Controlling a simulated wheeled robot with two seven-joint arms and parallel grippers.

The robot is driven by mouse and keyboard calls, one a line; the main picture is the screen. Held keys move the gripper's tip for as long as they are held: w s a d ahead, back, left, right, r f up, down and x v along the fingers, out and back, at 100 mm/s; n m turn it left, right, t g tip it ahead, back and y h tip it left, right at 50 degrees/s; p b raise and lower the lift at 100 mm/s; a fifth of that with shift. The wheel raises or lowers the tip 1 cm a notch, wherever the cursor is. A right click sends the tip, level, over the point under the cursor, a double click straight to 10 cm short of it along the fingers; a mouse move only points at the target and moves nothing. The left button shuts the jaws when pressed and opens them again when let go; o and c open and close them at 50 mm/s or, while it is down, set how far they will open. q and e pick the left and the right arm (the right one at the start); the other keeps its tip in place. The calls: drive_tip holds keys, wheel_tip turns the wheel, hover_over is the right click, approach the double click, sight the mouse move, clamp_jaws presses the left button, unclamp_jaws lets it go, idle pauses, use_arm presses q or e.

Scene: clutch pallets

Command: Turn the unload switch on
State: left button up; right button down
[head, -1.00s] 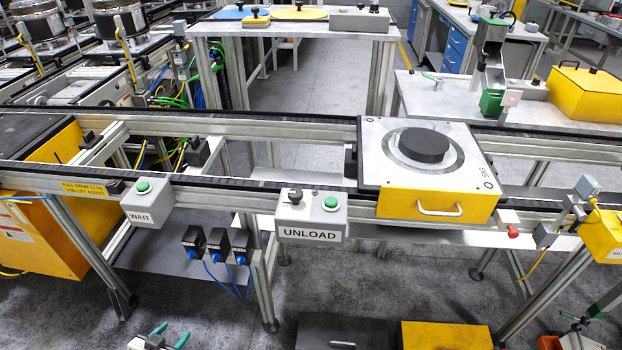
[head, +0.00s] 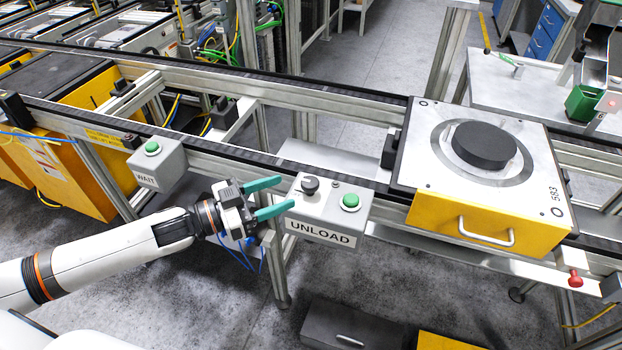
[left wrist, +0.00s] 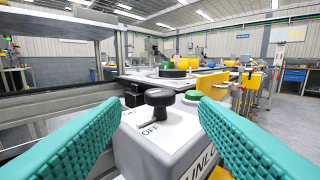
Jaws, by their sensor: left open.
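The grey UNLOAD box (head: 328,212) is fixed to the front rail of the conveyor. On its top are a black rotary switch (head: 310,185) and a green push button (head: 350,200). My left gripper (head: 275,197) is open at the left side of the box, its teal fingers pointing at the switch. In the left wrist view the black switch knob (left wrist: 159,98) is between and beyond the two fingers, apart from them. The OFF mark shows near the knob; other lettering beside it is partly hidden. The button (left wrist: 193,96) is behind the knob. My right gripper is not in view.
A yellow pallet (head: 490,229) with a black disc stands on the conveyor right of the box. A WAIT box (head: 157,163) with a green button is on the rail to the left, near my left arm. A dark drawer unit (head: 350,325) is below.

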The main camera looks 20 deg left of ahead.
sight(305, 183)
use_arm(q)
drive_tip(key=p+x, duration=0.1)
drive_tip(key=x, duration=0.5)
drive_tip(key=shift+w+d+r, duration=0.1)
drive_tip(key=shift+w+d, duration=0.5)
drive_tip(key=shift+d, duration=0.1)
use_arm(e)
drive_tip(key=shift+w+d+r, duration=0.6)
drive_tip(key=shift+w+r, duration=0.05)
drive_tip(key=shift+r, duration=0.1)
use_arm(q)
drive_tip(key=c, duration=1)
drive_tip(key=shift+o, duration=0.2)
